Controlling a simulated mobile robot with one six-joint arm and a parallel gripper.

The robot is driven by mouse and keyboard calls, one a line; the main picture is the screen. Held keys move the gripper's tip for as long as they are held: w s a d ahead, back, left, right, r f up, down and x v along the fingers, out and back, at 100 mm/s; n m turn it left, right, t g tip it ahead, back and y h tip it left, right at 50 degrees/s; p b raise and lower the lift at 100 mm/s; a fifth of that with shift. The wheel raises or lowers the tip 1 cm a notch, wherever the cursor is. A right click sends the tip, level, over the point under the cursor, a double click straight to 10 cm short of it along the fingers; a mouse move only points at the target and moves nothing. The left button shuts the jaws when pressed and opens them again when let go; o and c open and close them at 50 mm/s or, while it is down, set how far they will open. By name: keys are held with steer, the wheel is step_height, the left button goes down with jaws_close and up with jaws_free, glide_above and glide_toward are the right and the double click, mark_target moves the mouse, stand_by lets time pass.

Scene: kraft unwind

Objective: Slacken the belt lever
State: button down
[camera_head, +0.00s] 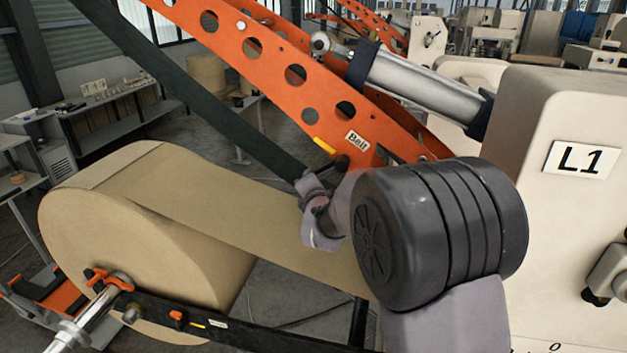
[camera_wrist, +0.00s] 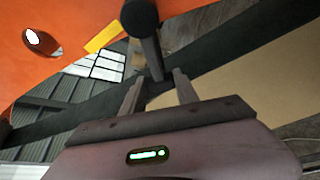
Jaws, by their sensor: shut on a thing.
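The belt lever shows in the wrist view as a black round knob (camera_wrist: 140,17) on a dark stem (camera_wrist: 155,58), beside a yellow mark on the orange arm. In the head view its dark knob (camera_head: 342,163) sits just below the "Belt" label (camera_head: 357,141). My gripper (camera_wrist: 157,78) has its two fingers on either side of the lever's stem, shut on it below the knob.
The perforated orange arm (camera_head: 230,45) slants overhead, with a dark belt (camera_head: 215,110) beneath it. A large kraft roll (camera_head: 130,235) stands left, its web running right behind my arm. A beige cabinet marked L1 (camera_head: 540,120) and a cylinder (camera_head: 415,80) bound the right side.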

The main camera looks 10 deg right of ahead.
steer(key=c, duration=0.9)
jaws_free()
steer(key=b+v, duration=0.2)
steer(key=v, duration=1.5)
steer(key=shift+s+b, duration=0.2)
steer(key=shift+b, duration=0.2)
